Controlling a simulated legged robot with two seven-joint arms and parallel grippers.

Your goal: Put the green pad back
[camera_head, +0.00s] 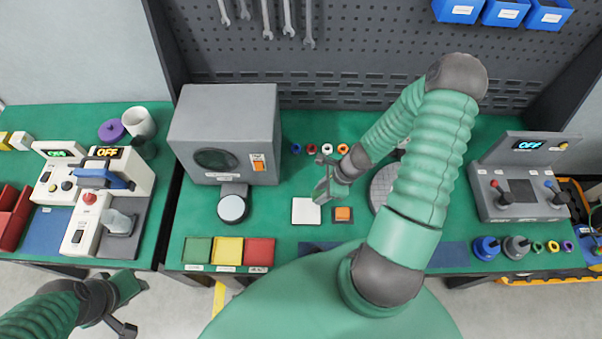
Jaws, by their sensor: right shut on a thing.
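My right gripper (323,191) reaches in over the middle of the green table, just above the right edge of a white square plate (304,211). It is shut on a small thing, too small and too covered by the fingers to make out. I cannot pick out a separate green pad for certain. A green square (197,251) lies at the front left of the table, beside a yellow square (228,251) and a red square (260,251). My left gripper (133,304) is low at the left, in front of the table edge, with its fingers apart and empty.
A small box with an orange button (343,215) sits right of the plate. A grey machine (224,133) stands behind left, with a round disc (232,208) before it. Small coloured rings (327,149) lie at the back. A control box (520,185) stands right.

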